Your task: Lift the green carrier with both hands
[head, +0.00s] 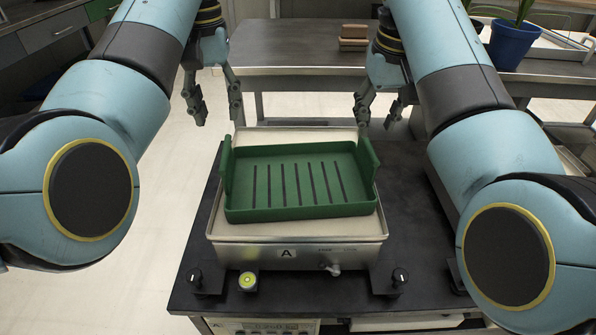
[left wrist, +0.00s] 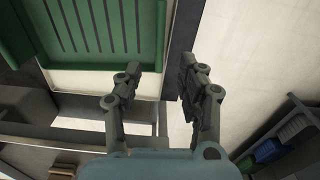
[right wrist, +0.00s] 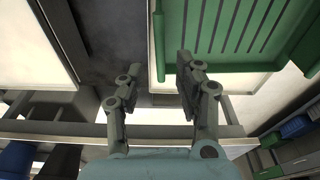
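The green carrier (head: 300,182) is a shallow tray with dark slots in its floor and a raised upright wall at its left and right ends. It sits empty and slightly turned on a metal scale (head: 296,252) marked A. My left gripper (head: 217,108) is open and empty, beyond the carrier's left end and apart from it. My right gripper (head: 376,112) is open and empty, beyond the carrier's right end. The left wrist view shows the carrier (left wrist: 95,40) past my left fingers (left wrist: 158,80); the right wrist view shows it (right wrist: 230,35) past my right fingers (right wrist: 158,75).
The scale stands on a dark bench (head: 190,255) with black knobs and a lit button (head: 247,280) at its front. Open floor lies left of the bench.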

